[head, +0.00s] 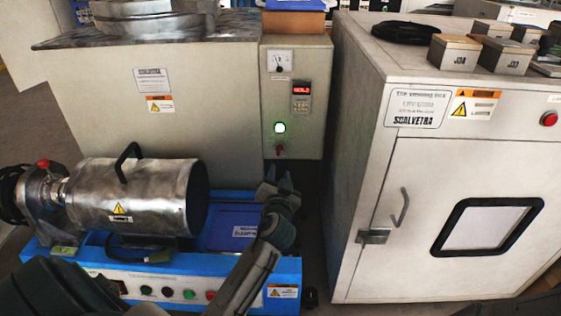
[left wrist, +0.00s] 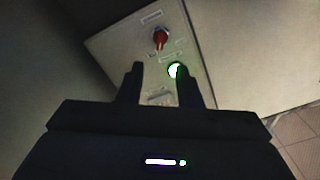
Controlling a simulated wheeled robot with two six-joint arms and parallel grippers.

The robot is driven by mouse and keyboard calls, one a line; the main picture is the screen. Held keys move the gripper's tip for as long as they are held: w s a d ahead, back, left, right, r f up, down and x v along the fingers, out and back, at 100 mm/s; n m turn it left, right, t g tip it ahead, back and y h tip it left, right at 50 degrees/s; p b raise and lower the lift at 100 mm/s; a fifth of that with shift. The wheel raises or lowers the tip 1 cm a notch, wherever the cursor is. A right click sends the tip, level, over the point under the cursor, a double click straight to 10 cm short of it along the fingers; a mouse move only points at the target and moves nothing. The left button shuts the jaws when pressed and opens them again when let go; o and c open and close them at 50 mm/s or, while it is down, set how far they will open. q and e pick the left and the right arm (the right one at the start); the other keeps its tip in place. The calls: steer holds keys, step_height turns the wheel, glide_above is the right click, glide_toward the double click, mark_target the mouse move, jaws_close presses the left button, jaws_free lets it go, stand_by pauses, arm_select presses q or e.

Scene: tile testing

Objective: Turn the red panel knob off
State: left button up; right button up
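The red panel knob (head: 279,150) sits low on the grey control panel (head: 310,138), just below a lit green lamp (head: 280,128). In the left wrist view the knob (left wrist: 160,36) is beyond the fingertips, and the glowing lamp (left wrist: 174,69) is partly behind one finger. My left gripper (head: 279,180) is below the knob in the head view, apart from it. In the left wrist view its two fingers (left wrist: 160,78) are spread, with nothing held between them. The knob's exact turn position is too small to tell. My right gripper is not in view.
A metal cylinder (head: 130,197) on a blue-framed bench (head: 285,270) stands left of my gripper. A white test cabinet (head: 360,190) stands close on the right. The panel also carries a dial meter (head: 280,62) and a red display (head: 301,88).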

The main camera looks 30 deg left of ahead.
mark_target(280, 152)
arm_select(q)
steer(key=b+x, duration=0.3)
steer(key=x, duration=0.6)
steer(key=shift+w+a+f+b, duration=0.1)
steer(key=shift+w+a+b, duration=0.1)
steer(key=shift+b, duration=0.1)
steer(key=shift+w+a, duration=0.25)
steer(key=shift+w, duration=0.1)
steer(key=c, duration=0.7)
